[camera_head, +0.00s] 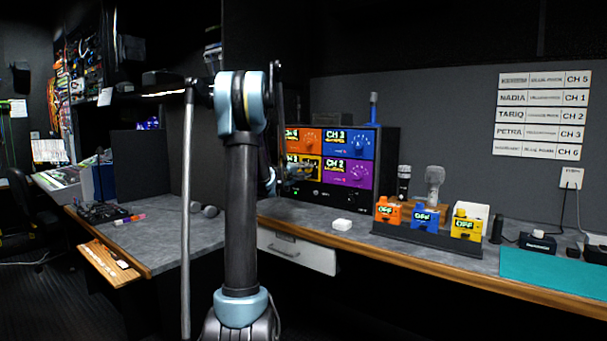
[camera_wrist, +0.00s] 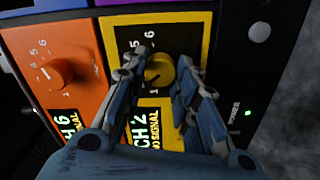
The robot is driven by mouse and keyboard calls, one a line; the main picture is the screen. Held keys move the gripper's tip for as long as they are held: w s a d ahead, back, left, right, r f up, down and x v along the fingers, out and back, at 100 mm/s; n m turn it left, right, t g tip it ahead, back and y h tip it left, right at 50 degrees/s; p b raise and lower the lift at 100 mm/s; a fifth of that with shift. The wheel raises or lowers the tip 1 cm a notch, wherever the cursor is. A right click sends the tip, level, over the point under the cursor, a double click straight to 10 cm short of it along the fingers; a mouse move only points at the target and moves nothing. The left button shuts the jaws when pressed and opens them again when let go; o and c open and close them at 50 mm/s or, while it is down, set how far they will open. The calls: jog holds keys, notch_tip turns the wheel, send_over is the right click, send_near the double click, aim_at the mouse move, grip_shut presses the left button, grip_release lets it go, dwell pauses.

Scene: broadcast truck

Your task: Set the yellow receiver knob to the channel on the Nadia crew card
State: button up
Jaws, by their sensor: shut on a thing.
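The yellow receiver panel (camera_wrist: 115,37) fills the middle of the wrist view. Its knob (camera_wrist: 160,68) sits between the two fingers of my gripper (camera_wrist: 163,72), which is shut on it. The panel's display (camera_wrist: 140,128) reads CH 2, NO SIGNAL in the wrist view. In the head view my gripper (camera_head: 297,171) reaches in front of the yellow panel (camera_head: 316,177) and hides part of it, including its knob. The Nadia crew card (camera_head: 544,98) on the back wall reads CH 1.
An orange receiver (camera_head: 293,133) and its knob (camera_wrist: 55,73), a blue receiver (camera_head: 366,139) and a purple receiver (camera_head: 340,183) adjoin the yellow one. Orange, blue and yellow packs stand in a dark rack (camera_head: 425,240) to the right.

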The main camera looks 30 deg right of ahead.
jog(key=n, duration=0.6)
jog(key=shift+w+a+n, duration=0.15)
jog(key=shift+w+n, duration=0.05)
jog(key=shift+n, duration=0.1)
jog(key=shift+f, duration=0.1)
dwell(0.3)
jog(key=o, duration=1.1)
jog(key=shift+s, duration=0.1)
jog(key=v, duration=1.2)
jog(key=shift+f, duration=0.15)
